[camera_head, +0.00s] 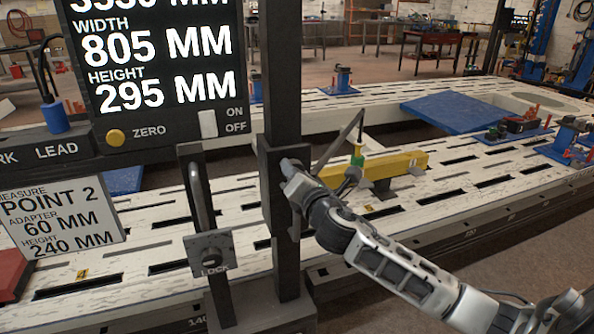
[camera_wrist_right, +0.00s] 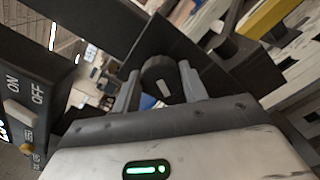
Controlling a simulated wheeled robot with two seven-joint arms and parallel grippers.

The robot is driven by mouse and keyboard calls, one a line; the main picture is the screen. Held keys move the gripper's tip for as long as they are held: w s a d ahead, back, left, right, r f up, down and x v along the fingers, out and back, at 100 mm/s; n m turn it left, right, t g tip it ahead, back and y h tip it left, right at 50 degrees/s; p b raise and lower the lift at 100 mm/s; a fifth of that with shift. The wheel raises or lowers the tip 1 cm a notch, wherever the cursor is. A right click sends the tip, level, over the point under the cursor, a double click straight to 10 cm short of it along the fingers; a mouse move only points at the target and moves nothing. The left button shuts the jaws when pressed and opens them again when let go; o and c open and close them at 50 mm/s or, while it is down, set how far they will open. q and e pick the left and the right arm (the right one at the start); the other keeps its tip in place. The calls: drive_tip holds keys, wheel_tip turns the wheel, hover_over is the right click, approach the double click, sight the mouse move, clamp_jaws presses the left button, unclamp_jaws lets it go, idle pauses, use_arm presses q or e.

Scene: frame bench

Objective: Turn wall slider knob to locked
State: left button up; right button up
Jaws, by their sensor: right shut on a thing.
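The wall slider knob (camera_wrist_right: 161,78) is a dark round knob with a white mark on its face, in the right wrist view. It sits on a dark plate (camera_wrist_right: 185,45). My right gripper (camera_wrist_right: 158,88) has one finger on each side of the knob and is shut on it. In the head view my right gripper (camera_head: 288,168) is at the dark slider block on the upright post (camera_head: 282,90) and hides the knob. My left gripper is in neither view.
A lever post with a plate marked LOCK (camera_head: 210,252) stands left of the slider post. A measuring display (camera_head: 155,75) with ON/OFF switch and ZERO button is at upper left. A yellow bar (camera_head: 395,166) lies on the slotted bench behind my right arm.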

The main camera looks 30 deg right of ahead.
drive_tip(key=m, duration=0.4)
drive_tip(key=shift+m+p, duration=0.4)
drive_tip(key=m, duration=0.3)
drive_tip(key=shift+f+m+p, duration=0.15)
drive_tip(key=shift+m+p, duration=0.15)
drive_tip(key=m, duration=0.2)
drive_tip(key=shift+m+p, duration=0.3)
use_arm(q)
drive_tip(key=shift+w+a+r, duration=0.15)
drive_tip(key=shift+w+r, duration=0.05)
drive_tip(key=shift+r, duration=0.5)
use_arm(e)
drive_tip(key=shift+m, duration=0.5)
drive_tip(key=shift+f, duration=0.1)
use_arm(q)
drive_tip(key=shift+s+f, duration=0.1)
use_arm(e)
drive_tip(key=o, duration=1)
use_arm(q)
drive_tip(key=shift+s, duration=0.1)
use_arm(e)
drive_tip(key=shift+s, duration=0.15)
